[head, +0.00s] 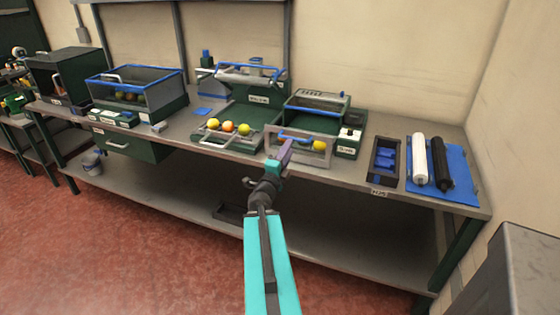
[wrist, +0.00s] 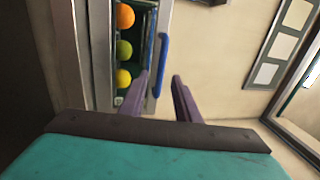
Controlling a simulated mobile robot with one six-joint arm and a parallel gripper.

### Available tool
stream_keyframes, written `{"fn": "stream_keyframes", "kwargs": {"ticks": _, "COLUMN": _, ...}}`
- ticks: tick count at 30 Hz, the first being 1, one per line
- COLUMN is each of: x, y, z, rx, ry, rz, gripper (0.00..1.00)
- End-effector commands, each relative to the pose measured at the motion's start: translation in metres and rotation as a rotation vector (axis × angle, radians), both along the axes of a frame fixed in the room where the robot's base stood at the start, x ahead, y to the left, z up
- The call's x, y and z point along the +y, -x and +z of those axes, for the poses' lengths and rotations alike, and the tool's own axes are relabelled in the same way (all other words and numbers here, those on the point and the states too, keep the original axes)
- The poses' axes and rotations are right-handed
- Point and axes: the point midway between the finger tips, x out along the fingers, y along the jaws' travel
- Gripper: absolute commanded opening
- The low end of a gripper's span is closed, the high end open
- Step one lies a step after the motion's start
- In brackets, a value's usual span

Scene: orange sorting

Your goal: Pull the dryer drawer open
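The dryer (head: 318,105) stands on the bench, right of centre in the head view. I take its low front part with a grey frame and a blue bar handle to be the drawer (head: 318,158); a yellow fruit (head: 319,146) shows in it. The handle (wrist: 162,65) runs upright in the wrist view, beside orange, green and yellow fruit (wrist: 124,48). My gripper (wrist: 160,80) is open and empty. Its purple fingers point at the handle, which lies in line with the gap between them. My gripper (head: 288,142) covers part of the drawer front in the head view.
A tray (head: 228,143) with fruit stands just left of the drawer. A dark bin (head: 385,160) and a blue mat (head: 455,180) with white and black rollers lie to the right. A grey block (head: 515,270) stands at the near right. Floor at the left front is clear.

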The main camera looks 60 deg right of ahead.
Motion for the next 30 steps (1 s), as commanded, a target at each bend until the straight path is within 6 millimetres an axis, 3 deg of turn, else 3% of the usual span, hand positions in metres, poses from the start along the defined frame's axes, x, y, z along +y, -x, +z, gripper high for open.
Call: {"fn": "stream_keyframes", "kwargs": {"ticks": 30, "x": 0.020, "y": 0.002, "z": 0.002, "rx": 0.000, "ry": 0.004, "rz": 0.008, "gripper": 0.29}}
